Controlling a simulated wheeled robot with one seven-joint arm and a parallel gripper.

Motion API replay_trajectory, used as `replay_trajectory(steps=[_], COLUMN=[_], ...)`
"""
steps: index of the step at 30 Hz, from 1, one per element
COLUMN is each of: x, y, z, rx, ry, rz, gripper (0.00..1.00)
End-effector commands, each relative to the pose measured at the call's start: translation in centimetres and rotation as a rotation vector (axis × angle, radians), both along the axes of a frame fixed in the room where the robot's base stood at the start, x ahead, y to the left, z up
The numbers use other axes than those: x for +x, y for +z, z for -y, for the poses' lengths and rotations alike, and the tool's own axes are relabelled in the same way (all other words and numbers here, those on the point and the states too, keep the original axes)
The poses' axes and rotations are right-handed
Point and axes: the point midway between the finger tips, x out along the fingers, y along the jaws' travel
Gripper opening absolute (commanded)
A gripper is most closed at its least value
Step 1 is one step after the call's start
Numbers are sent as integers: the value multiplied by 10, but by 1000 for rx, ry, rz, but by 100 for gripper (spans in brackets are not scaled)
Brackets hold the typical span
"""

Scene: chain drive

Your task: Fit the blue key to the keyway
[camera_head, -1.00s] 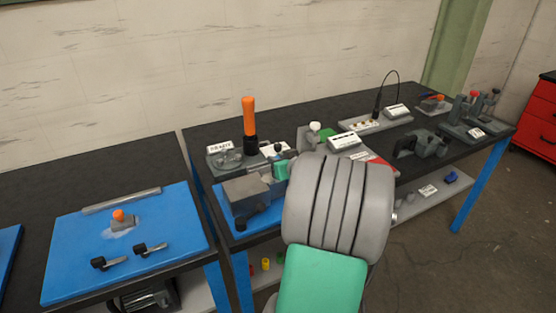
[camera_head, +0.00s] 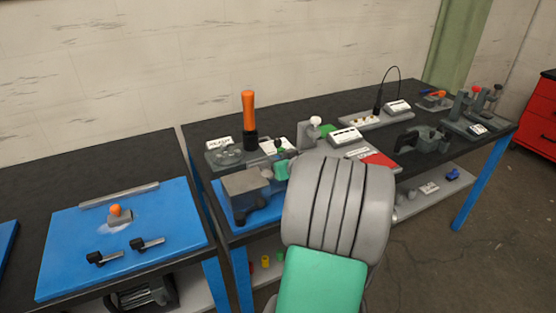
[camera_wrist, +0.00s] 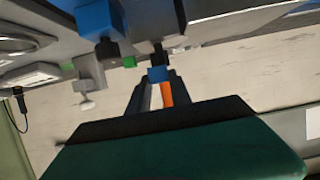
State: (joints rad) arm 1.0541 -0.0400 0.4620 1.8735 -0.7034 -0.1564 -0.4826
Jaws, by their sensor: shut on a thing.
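In the wrist view, my gripper (camera_wrist: 158,82) is shut on a small blue piece, the blue key (camera_wrist: 158,74), which shows at the fingertips. A dark part lies just beyond the key; I cannot tell whether they touch. A larger blue block (camera_wrist: 98,18) shows at the upper left. In the head view, my grey and green arm hides most of the gripper and the key. Left of the arm stands a grey vise-like block (camera_head: 246,188) on a blue mat. I cannot make out the keyway in either view.
An orange-handled tool (camera_head: 249,115) stands behind the grey block. A white-labelled box (camera_head: 344,137) and a red card (camera_head: 380,160) lie right of it. A clamp-like grey fixture (camera_head: 432,139) stands further right. The left table holds a blue mat (camera_head: 70,255) with two black-knobbed parts.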

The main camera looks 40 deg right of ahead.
Motion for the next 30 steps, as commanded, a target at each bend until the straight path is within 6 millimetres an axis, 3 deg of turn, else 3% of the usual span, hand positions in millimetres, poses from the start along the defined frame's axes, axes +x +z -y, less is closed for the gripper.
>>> replay_trajectory(steps=[30], x=[0], y=[-24], z=[0], rx=[-1], ry=[0], rz=[1], gripper=[0])
